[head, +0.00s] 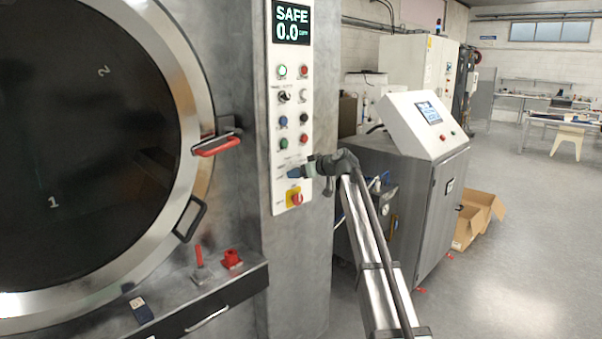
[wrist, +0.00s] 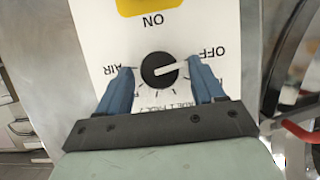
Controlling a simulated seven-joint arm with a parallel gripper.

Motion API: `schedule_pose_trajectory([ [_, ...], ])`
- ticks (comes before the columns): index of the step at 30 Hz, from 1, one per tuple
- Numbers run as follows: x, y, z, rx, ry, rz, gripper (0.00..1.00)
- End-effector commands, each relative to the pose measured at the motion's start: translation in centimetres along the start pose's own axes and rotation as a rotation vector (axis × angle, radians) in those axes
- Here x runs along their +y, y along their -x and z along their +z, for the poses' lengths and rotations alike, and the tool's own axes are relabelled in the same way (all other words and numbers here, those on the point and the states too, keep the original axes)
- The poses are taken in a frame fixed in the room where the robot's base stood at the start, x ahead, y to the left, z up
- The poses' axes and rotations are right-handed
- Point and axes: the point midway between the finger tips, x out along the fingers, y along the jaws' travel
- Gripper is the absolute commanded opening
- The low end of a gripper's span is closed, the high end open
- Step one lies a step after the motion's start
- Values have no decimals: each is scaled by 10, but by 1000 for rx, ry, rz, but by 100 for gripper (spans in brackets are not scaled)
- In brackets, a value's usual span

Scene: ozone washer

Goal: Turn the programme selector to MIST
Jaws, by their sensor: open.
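The programme selector (wrist: 160,70) is a round black knob with a white pointer line on the white control panel (head: 291,55). The wrist view shows it upside down. The pointer aims right and slightly up, toward the side marked OFF; AIR is marked on the left. No MIST label is readable; some lettering is partly covered by the fingers. My gripper (wrist: 160,88) is open, with one blue finger on each side of the knob and visible gaps between.
A yellow plate with a red switch (head: 295,197) sits just below my gripper on the panel. Several buttons are above, under a SAFE display (head: 292,22). The round door (head: 190,90) with a red handle (head: 216,146) is left.

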Motion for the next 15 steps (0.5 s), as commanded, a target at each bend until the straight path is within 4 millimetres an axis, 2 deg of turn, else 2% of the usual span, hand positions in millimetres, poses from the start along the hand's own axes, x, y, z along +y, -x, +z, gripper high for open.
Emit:
schedule_pose_trajectory([
  [6, 0, 0, 0, 0, 0, 0, 68],
  [15, 0, 0, 0, 0, 0, 0, 40],
])
